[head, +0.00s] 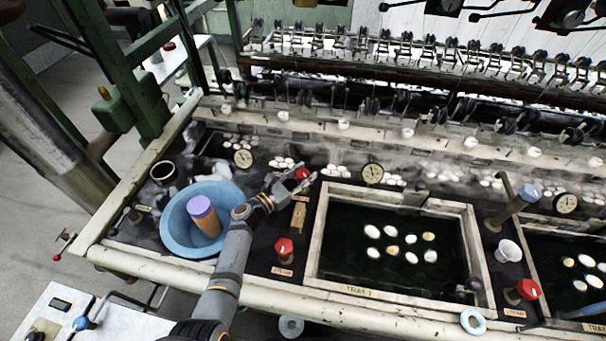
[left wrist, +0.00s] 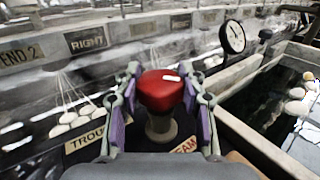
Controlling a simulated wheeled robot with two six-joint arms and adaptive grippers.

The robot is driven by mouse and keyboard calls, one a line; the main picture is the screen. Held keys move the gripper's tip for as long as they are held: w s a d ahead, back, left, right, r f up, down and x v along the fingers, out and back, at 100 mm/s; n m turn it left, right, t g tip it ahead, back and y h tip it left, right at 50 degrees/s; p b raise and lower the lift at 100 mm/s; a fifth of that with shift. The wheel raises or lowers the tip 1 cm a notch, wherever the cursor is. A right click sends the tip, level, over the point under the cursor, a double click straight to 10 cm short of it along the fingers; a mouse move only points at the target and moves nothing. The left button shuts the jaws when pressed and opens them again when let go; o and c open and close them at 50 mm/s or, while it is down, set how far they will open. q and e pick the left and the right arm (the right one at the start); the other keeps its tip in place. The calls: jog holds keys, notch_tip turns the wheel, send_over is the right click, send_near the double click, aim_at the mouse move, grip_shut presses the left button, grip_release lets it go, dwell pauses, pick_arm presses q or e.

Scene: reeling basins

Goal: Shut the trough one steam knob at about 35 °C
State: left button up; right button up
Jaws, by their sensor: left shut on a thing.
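The red steam knob (head: 303,174) stands on the dark deck at the back, left of tray 1. In the left wrist view the knob (left wrist: 160,90) has a white mark on top and a partly covered label reading "TROU… STEAM". My left gripper (head: 289,183) is shut on this knob, with a finger on either side of it in the wrist view. A round dial gauge (head: 373,173) is just right of the knob; it also shows in the left wrist view (left wrist: 233,37). Its numbers are too small to read. My right gripper is not in view.
A blue basin (head: 172,238) with a purple-topped orange cylinder (head: 205,217) is left of my forearm. Another red knob (head: 284,246) stands nearer the front. The tray 1 frame (head: 318,235), with several white cocoons in dark water, is close on the right.

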aim_at(303, 173)
pick_arm(q)
jog(key=shift+f+m+g+h+b, duration=0.2)
jog(key=shift+m+g+h+b, duration=0.5)
jog(key=shift+m+g+b, duration=0.15)
jog(key=m+g+h+b, duration=0.1)
jog(key=m+g+b, duration=0.1)
jog(key=g+b, duration=0.1)
jog(key=m+g+h+b, duration=0.2)
jog(key=m+g+b, duration=0.1)
jog(key=g+b, duration=0.1)
jog(key=shift+f+g, duration=0.1)
jog(key=shift+g, duration=0.15)
jog(key=shift+r+m+g+h+b, duration=0.15)
jog(key=shift+m+g+b, duration=0.25)
jog(key=shift+g+b, duration=0.3)
jog(key=shift+r+m+g+h+b, duration=0.15)
jog(key=shift+m+g+b, duration=0.3)
jog(key=shift+b, duration=0.3)
jog(key=o, duration=1.2)
notch_tip(303, 173, up, 10)
